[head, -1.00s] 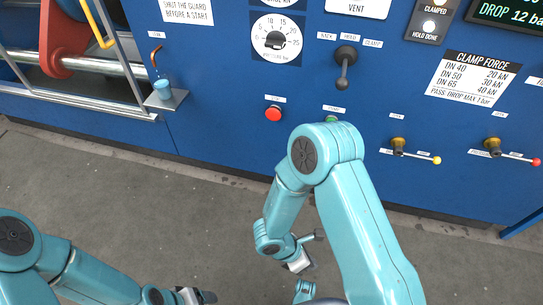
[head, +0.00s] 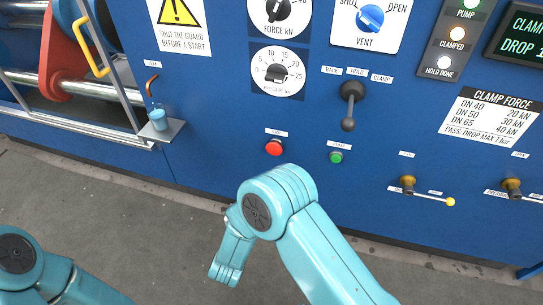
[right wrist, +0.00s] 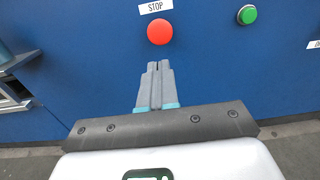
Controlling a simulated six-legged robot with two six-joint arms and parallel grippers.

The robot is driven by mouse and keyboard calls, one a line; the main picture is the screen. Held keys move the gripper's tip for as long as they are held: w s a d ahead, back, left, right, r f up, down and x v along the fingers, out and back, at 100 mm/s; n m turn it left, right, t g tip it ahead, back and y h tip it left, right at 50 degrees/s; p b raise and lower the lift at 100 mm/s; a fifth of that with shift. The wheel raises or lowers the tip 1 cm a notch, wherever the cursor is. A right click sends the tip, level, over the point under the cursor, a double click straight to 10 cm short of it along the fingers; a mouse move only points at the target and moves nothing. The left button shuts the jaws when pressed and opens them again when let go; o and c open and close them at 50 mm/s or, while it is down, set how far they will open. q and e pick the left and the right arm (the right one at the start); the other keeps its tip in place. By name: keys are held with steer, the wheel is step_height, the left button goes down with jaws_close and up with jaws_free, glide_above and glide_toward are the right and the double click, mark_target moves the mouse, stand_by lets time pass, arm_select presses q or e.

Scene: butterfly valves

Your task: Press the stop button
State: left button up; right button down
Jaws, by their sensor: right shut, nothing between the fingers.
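The red stop button (head: 274,147) sits on the blue panel in the head view, left of a green button (head: 336,157). In the right wrist view the stop button (right wrist: 160,32) is near the top middle, under a label reading STOP. My right gripper (right wrist: 158,66) is shut and empty, its fingertips pointing at the panel just below the stop button in the picture; whether they touch the panel I cannot tell. In the head view my right arm hides or leaves out the right gripper. My left gripper is out of the head view; only part of its arm shows at lower left.
A small shelf with a cup (head: 158,119) juts out at left. The green button (right wrist: 247,14) is close to the right of the stop button.

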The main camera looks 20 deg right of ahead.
mark_target(274, 151)
steer(key=b+x, duration=0.3)
steer(key=x, duration=1)
steer(key=shift+w+d+f+b, duration=0.1)
steer(key=shift+w+d+b, duration=0.2)
steer(key=shift+b, duration=0.05)
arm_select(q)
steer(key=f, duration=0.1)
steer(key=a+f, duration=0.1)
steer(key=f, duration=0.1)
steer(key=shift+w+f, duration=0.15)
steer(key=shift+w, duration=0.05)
arm_select(e)
steer(key=shift+w, duration=0.1)
